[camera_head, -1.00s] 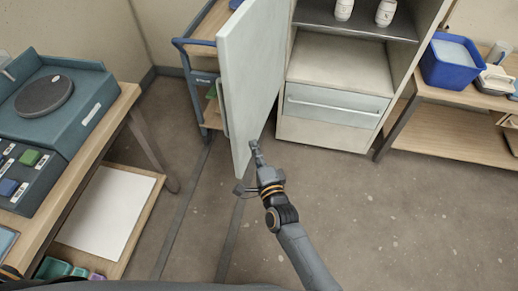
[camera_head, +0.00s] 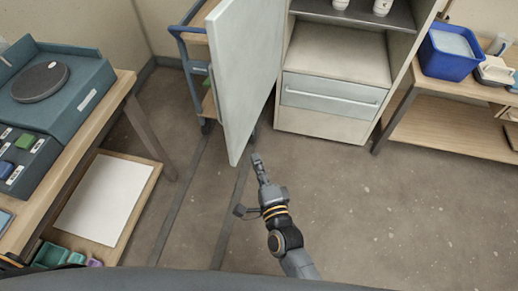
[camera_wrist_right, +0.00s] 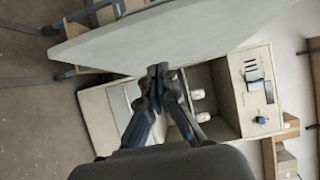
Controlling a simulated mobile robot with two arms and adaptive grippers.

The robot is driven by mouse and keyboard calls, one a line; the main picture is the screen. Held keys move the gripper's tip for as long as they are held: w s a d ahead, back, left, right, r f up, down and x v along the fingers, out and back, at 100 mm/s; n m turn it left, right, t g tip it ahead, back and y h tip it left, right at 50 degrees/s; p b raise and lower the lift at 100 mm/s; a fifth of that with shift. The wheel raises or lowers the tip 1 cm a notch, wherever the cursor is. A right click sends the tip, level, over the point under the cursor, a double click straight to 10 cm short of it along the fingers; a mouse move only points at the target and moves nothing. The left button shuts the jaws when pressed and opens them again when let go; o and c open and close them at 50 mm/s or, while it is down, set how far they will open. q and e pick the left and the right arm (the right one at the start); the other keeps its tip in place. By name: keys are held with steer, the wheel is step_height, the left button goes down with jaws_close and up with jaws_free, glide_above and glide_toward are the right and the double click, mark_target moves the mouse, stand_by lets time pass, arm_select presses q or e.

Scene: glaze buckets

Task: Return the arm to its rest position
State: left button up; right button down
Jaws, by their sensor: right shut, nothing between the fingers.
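My right gripper (camera_head: 259,170) is in the middle of the head view, in front of the cabinet and just right of the open door's lower edge. It is shut and empty, with clear space between it and the cabinet (camera_head: 335,60). In the right wrist view the closed fingers (camera_wrist_right: 160,82) overlap the picture of the cabinet (camera_wrist_right: 245,95). The cabinet door (camera_head: 243,75) stands open; it also shows in the right wrist view (camera_wrist_right: 175,38). My left gripper does not show.
A blue-railed cart (camera_head: 197,48) stands behind the door. A bench with a teal wheel unit (camera_head: 60,100) is at left, and a wooden shelf unit with a blue bucket (camera_head: 449,55) at right. White jars (camera_head: 381,6) stand in the cabinet. The floor (camera_head: 370,220) at right is clear.

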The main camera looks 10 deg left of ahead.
steer(key=shift+s, duration=0.95)
